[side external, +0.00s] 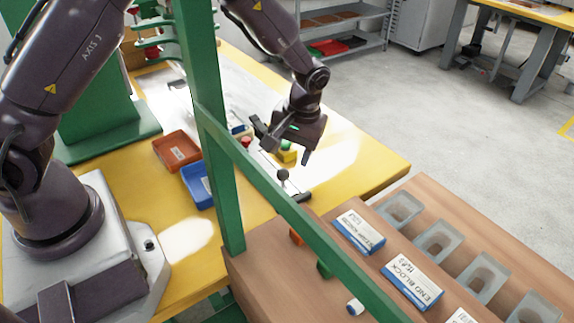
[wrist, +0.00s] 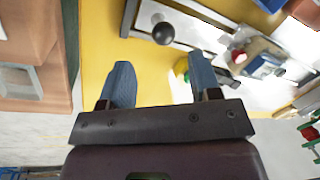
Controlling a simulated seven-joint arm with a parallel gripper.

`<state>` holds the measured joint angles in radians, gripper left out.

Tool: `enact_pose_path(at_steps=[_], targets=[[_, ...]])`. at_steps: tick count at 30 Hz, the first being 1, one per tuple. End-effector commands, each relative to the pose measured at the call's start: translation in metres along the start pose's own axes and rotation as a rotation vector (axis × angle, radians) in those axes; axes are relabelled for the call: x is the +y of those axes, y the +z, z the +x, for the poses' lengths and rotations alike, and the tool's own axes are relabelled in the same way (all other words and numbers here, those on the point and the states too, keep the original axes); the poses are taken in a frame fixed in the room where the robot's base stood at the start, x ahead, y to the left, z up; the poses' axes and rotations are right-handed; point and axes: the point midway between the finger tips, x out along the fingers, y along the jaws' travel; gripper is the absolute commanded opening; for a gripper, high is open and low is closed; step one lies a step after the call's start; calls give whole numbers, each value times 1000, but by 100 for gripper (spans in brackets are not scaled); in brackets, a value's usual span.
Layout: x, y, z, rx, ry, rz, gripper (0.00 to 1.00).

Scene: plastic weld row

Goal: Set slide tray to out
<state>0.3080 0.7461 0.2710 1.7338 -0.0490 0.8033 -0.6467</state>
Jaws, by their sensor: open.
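A slide with a black ball knob (side external: 283,175) lies on the yellow table near its front edge. In the wrist view the black ball knob (wrist: 163,33) stands over a pale plate between dark rails, just beyond my fingertips. I take this to be the slide tray; its far end is cut off in that view, and how far out it sits I cannot tell. My gripper (side external: 283,146) is open and empty above the table, up from the knob in the side view. In the wrist view, the blue-grey fingers of my gripper (wrist: 161,78) are spread and apart from the knob.
A green post and rail (side external: 268,174) cross in front of the table. An orange bin (side external: 177,150) and blue bin (side external: 197,186) sit left. A yellow box (side external: 286,156) is near my gripper. A brown bench (side external: 265,262) with labelled boxes and grey cups stands at front right.

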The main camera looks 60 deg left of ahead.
Motion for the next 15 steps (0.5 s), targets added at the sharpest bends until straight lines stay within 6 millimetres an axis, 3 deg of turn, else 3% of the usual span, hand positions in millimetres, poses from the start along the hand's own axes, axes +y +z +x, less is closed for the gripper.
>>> enact_pose_path(at_steps=[1,6,15], targets=[[1,0,-14,4,4,1,57],[1,0,-44,3,4,0,57],[0,1,-64,-1,0,0,57]])
